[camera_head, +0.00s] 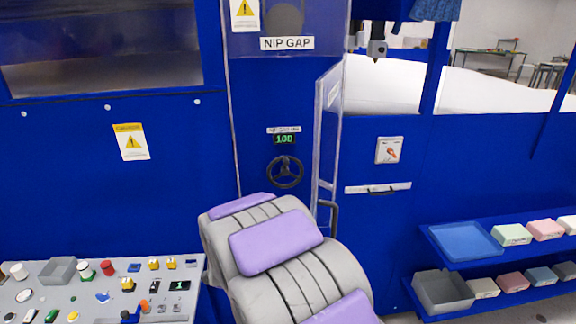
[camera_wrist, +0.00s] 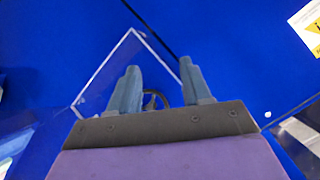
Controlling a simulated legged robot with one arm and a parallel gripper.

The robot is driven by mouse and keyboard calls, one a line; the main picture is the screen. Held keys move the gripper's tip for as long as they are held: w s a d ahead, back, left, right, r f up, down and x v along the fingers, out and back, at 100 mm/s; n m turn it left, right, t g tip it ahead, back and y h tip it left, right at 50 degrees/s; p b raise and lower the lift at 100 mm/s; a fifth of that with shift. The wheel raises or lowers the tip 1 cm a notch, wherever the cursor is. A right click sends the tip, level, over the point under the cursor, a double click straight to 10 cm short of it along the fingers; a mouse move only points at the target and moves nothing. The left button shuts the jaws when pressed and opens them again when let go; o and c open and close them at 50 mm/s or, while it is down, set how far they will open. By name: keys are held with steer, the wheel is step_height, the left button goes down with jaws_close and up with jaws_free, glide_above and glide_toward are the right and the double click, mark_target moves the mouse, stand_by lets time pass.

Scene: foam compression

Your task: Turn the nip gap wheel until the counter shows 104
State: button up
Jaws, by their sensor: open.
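The nip gap wheel (camera_head: 285,172) is a dark handwheel with spokes on the blue machine front. The counter (camera_head: 284,140) above it has green digits that look like 100. A NIP GAP sign (camera_head: 287,44) is higher up. In the wrist view, my gripper (camera_wrist: 158,76) has its two blue-grey fingers apart with nothing between the tips. Part of the dark wheel (camera_wrist: 163,99) shows beyond and between the fingers, partly hidden by the gripper. I cannot tell how far away it is. My gripper is not clearly visible in the head view.
A clear guard door (camera_head: 328,120) stands swung open just right of the wheel. A switch plate (camera_head: 389,150) is farther right. A control panel (camera_head: 60,297) with buttons is at lower left. Shelves with a blue tray (camera_head: 466,243) and foam blocks (camera_head: 511,235) are at right.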

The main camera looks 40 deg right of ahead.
steer(key=w+d+r+m+t+h, duration=0.1)
steer(key=w+d+m+t+h, duration=0.15)
steer(key=d+m+h, duration=0.35)
steer(key=m+h+p, duration=0.1)
steer(key=h, duration=0.4)
glide_toward(286, 165)
steer(key=x, duration=0.9)
steer(key=shift+w+d+b, duration=0.25)
steer(key=shift+b, duration=0.05)
steer(key=shift+d+f, duration=0.1)
steer(key=shift+d, duration=0.3)
steer(key=shift+a, duration=0.45)
steer(key=shift+a+r, duration=0.25)
steer(key=shift+a, duration=0.2)
steer(key=shift+c, duration=1.3)
steer(key=shift+d, duration=0.45)
jaws_close()
